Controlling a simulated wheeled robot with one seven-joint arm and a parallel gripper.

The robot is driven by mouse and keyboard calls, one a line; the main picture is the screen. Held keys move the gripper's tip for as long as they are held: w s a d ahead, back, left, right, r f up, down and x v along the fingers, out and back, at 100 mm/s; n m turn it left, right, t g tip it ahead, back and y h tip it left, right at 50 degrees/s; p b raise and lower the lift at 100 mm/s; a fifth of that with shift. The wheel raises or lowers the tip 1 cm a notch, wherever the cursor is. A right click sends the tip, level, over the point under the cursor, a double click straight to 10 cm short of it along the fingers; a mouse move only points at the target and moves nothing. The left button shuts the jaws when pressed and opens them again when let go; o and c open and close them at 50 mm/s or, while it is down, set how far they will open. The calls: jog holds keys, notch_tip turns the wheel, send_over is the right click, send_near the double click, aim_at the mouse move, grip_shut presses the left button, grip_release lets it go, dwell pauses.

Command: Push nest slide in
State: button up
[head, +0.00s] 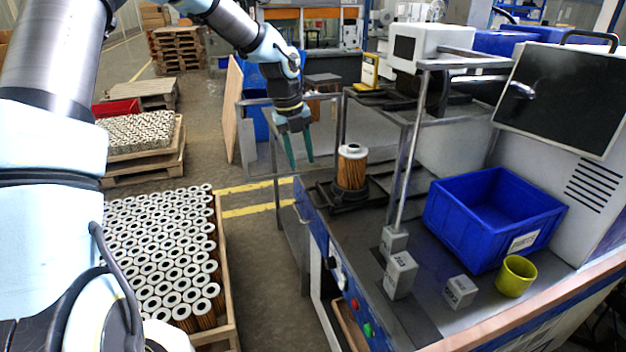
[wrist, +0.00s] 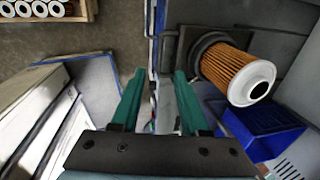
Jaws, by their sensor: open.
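A filter cartridge (head: 352,167) with orange pleats and a white top cap stands upright in a dark round nest (head: 349,193) on the workbench. The nest sits on a dark slide plate (head: 325,197) near the bench's left edge. In the wrist view the cartridge (wrist: 238,72) is at the upper right, in its nest. My gripper (head: 299,166) is open and empty, with green fingers pointing down, to the left of the cartridge and apart from it. In the wrist view the open fingers (wrist: 160,88) straddle the bench edge, left of the nest.
A blue bin (head: 440,222), a yellow cup (head: 515,276) and grey blocks (head: 400,275) stand on the bench at the right. A metal frame post (head: 408,165) rises right of the cartridge.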

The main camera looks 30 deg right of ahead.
aim_at(310, 195)
jog(key=f, duration=0.3)
jog(key=d+f+p, duration=0.1)
jog(key=f, duration=0.3)
jog(key=f+p, duration=0.1)
jog(key=f, duration=0.2)
jog(key=shift+s+d+f, duration=0.2)
jog(key=shift+d+f, duration=0.05)
jog(key=shift+d, duration=0.15)
grip_shut()
dwell(0.9)
